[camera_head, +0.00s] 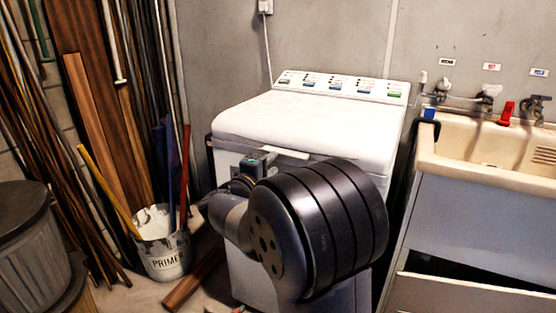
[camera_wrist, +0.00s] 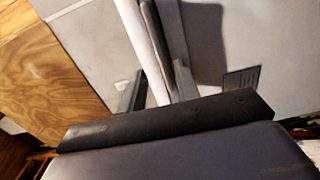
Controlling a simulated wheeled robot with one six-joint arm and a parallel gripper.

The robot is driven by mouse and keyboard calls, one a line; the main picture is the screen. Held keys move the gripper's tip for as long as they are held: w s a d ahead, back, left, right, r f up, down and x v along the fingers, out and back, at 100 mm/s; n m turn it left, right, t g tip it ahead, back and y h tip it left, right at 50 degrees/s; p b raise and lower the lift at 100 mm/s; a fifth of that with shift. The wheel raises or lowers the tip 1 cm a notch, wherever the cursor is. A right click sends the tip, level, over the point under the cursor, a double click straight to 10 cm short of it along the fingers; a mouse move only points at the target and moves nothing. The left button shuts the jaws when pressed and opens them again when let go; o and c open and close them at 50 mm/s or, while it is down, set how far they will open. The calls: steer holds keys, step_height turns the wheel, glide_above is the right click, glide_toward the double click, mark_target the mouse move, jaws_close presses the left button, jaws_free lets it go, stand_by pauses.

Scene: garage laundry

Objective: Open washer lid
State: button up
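The white washer (camera_head: 245,275) stands against the back wall. Its lid (camera_head: 300,125) lies flat and looks closed, with a pale tab (camera_head: 291,154) at the front edge. My thick dark arm covers much of the washer's front. My gripper (camera_head: 262,160) is at the lid's front edge, left of the tab; its fingertips are mostly hidden by my arm, and contact cannot be made out. In the wrist view, my gripper's dark body fills the bottom, with narrow light and dark strips (camera_wrist: 160,50) beyond it against a grey surface.
A utility sink (camera_head: 480,150) stands close on the right. A primer bucket (camera_head: 163,255) with sticks, leaning boards (camera_head: 95,130) and a grey bin (camera_head: 25,245) are on the left. A control panel (camera_head: 340,86) runs along the washer's back.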

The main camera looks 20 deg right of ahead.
mark_target(282, 155)
steer(key=x, duration=0.5)
steer(key=shift+w+d, duration=0.2)
steer(key=shift+d, duration=0.05)
steer(key=shift+c, duration=0.4)
jaws_close()
